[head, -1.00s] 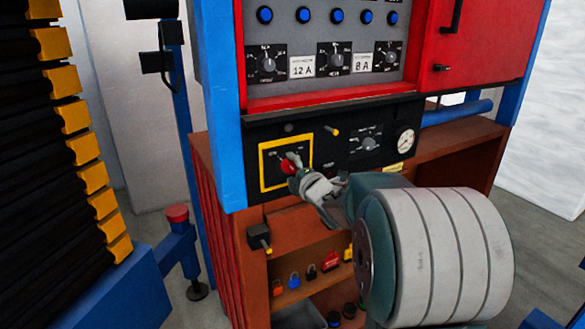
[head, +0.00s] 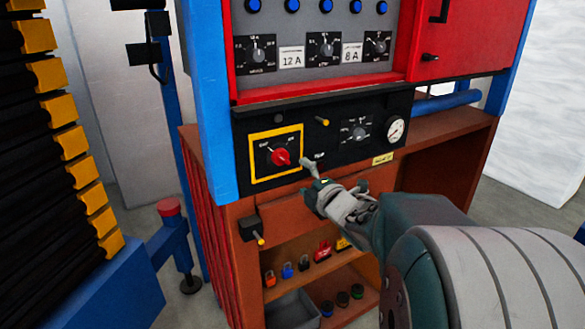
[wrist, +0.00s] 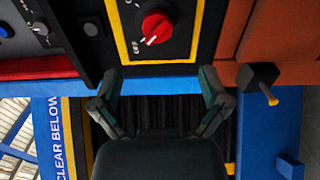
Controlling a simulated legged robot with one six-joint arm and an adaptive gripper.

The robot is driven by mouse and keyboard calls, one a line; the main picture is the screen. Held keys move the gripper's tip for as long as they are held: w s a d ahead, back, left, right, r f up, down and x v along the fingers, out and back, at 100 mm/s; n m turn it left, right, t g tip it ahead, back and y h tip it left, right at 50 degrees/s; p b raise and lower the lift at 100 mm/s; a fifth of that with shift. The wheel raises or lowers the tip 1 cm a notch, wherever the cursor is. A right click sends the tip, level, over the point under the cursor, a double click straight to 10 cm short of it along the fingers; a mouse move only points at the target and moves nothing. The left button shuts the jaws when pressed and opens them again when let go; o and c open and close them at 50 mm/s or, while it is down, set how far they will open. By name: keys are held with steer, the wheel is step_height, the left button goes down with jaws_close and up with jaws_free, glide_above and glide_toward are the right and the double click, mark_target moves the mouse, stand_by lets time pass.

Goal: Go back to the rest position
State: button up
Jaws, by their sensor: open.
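My gripper (head: 309,180) is open and empty in the head view, to the lower right of the red rotary knob (head: 281,157) and apart from it. The knob sits in a yellow-framed switch plate (head: 252,161) on the black lower panel (head: 334,172). In the wrist view, the two fingers of my gripper (wrist: 156,88) are spread wide with nothing between them. The red knob (wrist: 156,25) shows beyond the fingertips, near the top of that view.
A shelf with padlocks (head: 287,270) and a grey bin (head: 292,310) lies below the panel. A black box with a yellow-tipped lever (head: 250,229) sticks out at the cabinet's left. A blue post (head: 207,100) and a red-capped stand (head: 169,208) are farther left.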

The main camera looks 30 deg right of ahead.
steer(key=shift+s, duration=0.85)
steer(key=s+a+f+m+g, duration=0.3)
steer(key=s+a+m+g, duration=0.3)
steer(key=s, duration=0.5)
steer(key=s+a+f+m+g, duration=0.4)
steer(key=s+a+m+g, duration=0.2)
steer(key=s+a+m, duration=0.5)
steer(key=shift+a+m+h, duration=0.25)
steer(key=shift+m+h, duration=0.05)
steer(key=shift+m, duration=0.5)
steer(key=shift+f, duration=0.1)
